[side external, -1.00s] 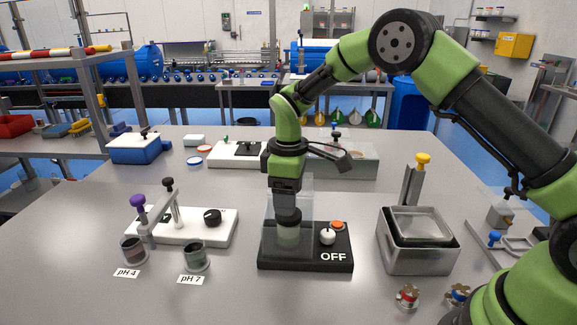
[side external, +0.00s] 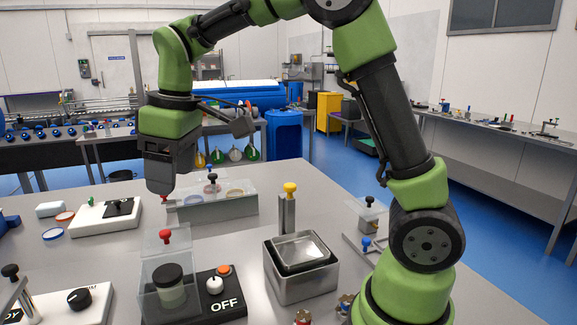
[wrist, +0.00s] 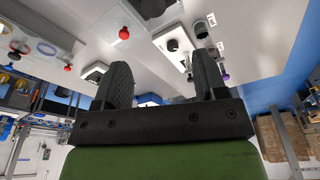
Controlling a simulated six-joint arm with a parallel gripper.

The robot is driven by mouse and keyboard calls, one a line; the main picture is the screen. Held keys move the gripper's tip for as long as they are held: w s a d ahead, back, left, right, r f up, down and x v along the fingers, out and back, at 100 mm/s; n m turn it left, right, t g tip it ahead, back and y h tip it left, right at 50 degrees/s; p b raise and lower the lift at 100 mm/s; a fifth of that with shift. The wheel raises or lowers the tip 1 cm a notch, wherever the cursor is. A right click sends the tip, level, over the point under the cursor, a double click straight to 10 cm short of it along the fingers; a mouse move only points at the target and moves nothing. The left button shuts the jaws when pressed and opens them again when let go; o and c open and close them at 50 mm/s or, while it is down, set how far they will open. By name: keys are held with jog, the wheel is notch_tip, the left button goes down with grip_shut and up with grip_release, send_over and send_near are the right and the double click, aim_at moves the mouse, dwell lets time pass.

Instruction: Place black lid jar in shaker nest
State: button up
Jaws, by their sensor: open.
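The black lid jar (side external: 171,290) stands upright inside the clear-walled housing (side external: 148,262) of the shaker (side external: 222,306), which is marked OFF. Its black lid also shows at the top of the wrist view (wrist: 150,7). A clear panel with a red knob (side external: 165,237) stands up at the back of the housing; the knob also shows in the wrist view (wrist: 124,33). My gripper (side external: 160,190) is above and behind the jar, apart from it. In the wrist view its two fingers (wrist: 163,65) are spread with nothing between them. The jar's bottom seating is not clearly visible.
A metal tub (side external: 305,283) with a smaller tray inside stands right of the shaker, near a yellow-knobbed post (side external: 288,210). A clear-sided box (side external: 215,207) lies behind. A white station with a black dial (side external: 80,300) is at left. Labelled beakers (wrist: 203,27) show in the wrist view.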

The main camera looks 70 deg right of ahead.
jog(key=s+r+m+t, duration=0.1)
jog(key=s+m, duration=0.3)
jog(key=s, duration=0.5)
jog(key=s+r+m+t+y, duration=0.1)
jog(key=s+m+t, duration=0.3)
jog(key=s, duration=0.6)
jog(key=shift+d+r, duration=0.2)
jog(key=shift+r, duration=0.35)
jog(key=shift+s, duration=0.1)
dwell(0.4)
